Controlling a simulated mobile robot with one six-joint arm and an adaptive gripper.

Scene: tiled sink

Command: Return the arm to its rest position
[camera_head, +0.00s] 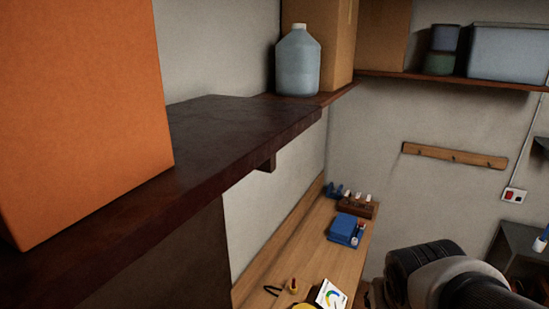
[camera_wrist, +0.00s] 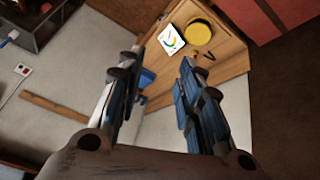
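My gripper (camera_wrist: 158,85) shows in the wrist view with its two fingers spread apart and nothing between them. It is open and held up in free space. Beyond the fingers lies the wooden bench top (camera_wrist: 225,52), a good way off. In the head view part of my arm shows at the lower right, beside the bench (camera_head: 290,255). The fingers do not show in that view.
A dark shelf (camera_head: 225,125) carries an orange box (camera_head: 85,110) at the left. A blue jug (camera_head: 298,65) stands farther back. On the bench are a blue box (camera_head: 345,229), a white card (camera_head: 331,294) and a yellow round thing (camera_wrist: 198,31). A hook rail (camera_head: 455,155) is on the wall.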

